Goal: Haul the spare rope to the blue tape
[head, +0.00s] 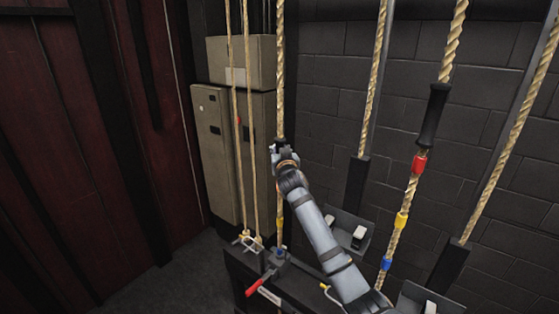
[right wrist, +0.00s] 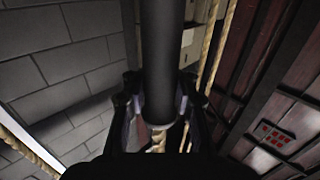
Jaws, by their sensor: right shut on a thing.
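My right gripper (head: 281,150) is shut on the dark sleeve of a tan rope (head: 280,70) that hangs in front of the wall corner. In the right wrist view the dark sleeve (right wrist: 159,60) stands between the fingers, with rope (right wrist: 159,140) showing at its end. Below the gripper a small blue band (head: 281,248) shows low on this rope, near a red-handled lever (head: 262,283). Another rope (head: 453,40) to the right has a dark sleeve (head: 433,115), then red tape (head: 419,164), yellow tape (head: 401,220) and blue tape (head: 386,263). No label naming the spare rope is readable. My left gripper is out of view.
Two thin ropes (head: 250,120) hang just left of the held rope. Beige cabinets (head: 222,165) stand behind them. More ropes (head: 377,75) hang at the right before a dark block wall (head: 335,75). A dark rail (head: 240,268) runs low. Floor is clear at lower left.

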